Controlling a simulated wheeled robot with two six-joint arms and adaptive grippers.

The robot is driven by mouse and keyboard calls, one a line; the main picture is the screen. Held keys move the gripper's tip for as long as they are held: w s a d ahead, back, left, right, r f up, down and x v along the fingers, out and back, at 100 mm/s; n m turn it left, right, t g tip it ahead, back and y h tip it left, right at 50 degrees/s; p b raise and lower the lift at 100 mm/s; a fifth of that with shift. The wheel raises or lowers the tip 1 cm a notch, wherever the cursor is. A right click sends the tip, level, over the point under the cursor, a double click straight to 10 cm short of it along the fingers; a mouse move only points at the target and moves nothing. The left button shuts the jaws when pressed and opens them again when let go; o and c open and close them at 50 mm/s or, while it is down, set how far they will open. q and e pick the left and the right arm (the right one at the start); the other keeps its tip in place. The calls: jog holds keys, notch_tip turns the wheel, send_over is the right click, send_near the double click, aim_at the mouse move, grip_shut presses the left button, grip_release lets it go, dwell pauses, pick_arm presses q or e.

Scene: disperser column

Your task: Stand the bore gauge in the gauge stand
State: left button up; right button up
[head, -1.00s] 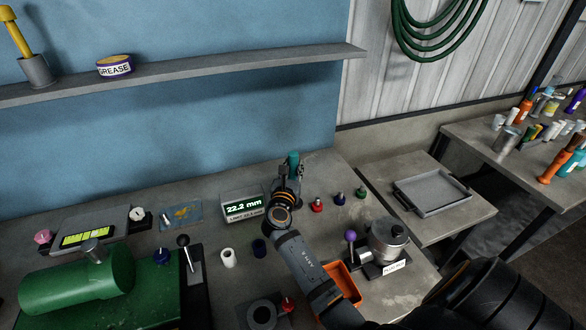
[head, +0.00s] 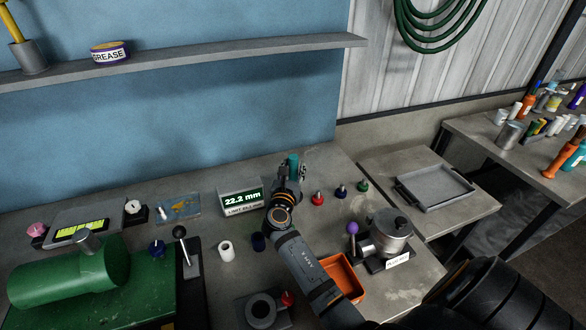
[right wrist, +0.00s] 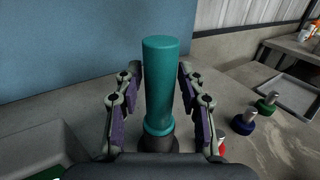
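The bore gauge shows a teal handle (head: 293,165), upright near the back of the bench. In the right wrist view the handle (right wrist: 158,85) rises between the fingers, with a dark round part below it. My right gripper (head: 291,181) reaches it from the front. My left gripper is not in view.
A readout box (head: 241,197) showing 22.2 mm stands just left of my right gripper. Red (head: 318,198), blue (head: 341,191) and green (head: 362,186) knobs stand to its right. An orange bin (head: 343,277) and a metal pot (head: 390,232) are nearer the front.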

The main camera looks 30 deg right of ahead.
jog(key=shift+o, duration=0.7)
notch_tip(320, 180, up, 10)
jog(key=shift+f, duration=0.1)
